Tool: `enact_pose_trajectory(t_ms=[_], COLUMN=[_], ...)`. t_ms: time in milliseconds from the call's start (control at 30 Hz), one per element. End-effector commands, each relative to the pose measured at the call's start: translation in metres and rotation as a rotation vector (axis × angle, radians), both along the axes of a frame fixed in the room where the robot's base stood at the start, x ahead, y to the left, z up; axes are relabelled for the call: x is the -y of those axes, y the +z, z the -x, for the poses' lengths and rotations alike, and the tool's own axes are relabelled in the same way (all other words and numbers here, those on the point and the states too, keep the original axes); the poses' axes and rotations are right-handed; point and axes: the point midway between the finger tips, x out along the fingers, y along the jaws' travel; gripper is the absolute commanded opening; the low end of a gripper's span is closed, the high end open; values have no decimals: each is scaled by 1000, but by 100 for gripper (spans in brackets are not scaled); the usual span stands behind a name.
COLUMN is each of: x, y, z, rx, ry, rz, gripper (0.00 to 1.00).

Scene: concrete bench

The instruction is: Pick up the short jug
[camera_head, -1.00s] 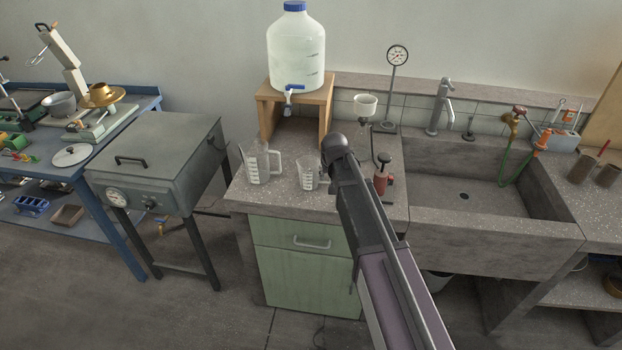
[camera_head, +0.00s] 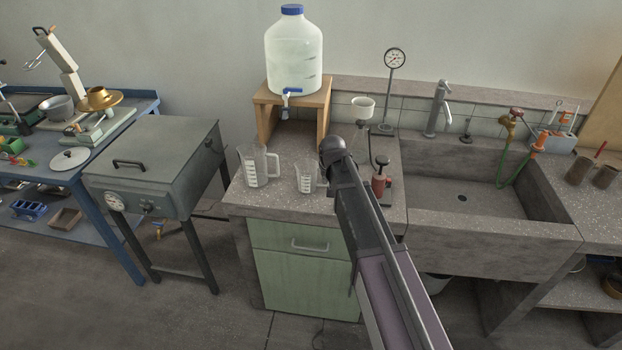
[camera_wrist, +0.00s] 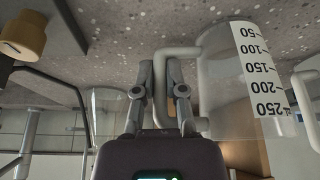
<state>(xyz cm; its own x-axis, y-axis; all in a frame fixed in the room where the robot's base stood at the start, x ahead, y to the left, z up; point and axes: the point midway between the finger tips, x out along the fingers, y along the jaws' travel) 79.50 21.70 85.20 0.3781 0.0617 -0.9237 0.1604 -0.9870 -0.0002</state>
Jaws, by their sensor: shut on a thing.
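The short jug (camera_head: 306,178) is clear with a white measuring scale and stands upright on the speckled counter (camera_head: 285,208). In the wrist view, which is upside down, its body (camera_wrist: 222,85) is right of my gripper (camera_wrist: 167,66). The two fingers are shut on the jug's handle, one on each side of the upright bar. In the head view my arm hides the fingers and part of the handle side. I cannot see a clear gap between the jug's base and the counter.
A taller clear jug (camera_head: 258,166) stands just left of the short jug. A wooden stand (camera_head: 325,112) with a water bottle (camera_head: 294,55) is behind. A red hand-pump device (camera_head: 380,182) and the sink (camera_head: 465,190) lie to the right of my arm.

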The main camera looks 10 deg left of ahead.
Motion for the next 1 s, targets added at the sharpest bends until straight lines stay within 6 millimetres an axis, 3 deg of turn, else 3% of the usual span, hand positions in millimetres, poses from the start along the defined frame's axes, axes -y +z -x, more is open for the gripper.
enact_pose_trajectory(t_ms=[433, 833, 1000], x=[0, -1, 29], y=[8, 41, 40], z=[0, 0, 36], rx=[0, 0, 0], ry=[0, 1, -2], rz=[0, 0, -1], gripper=[0, 0, 0])
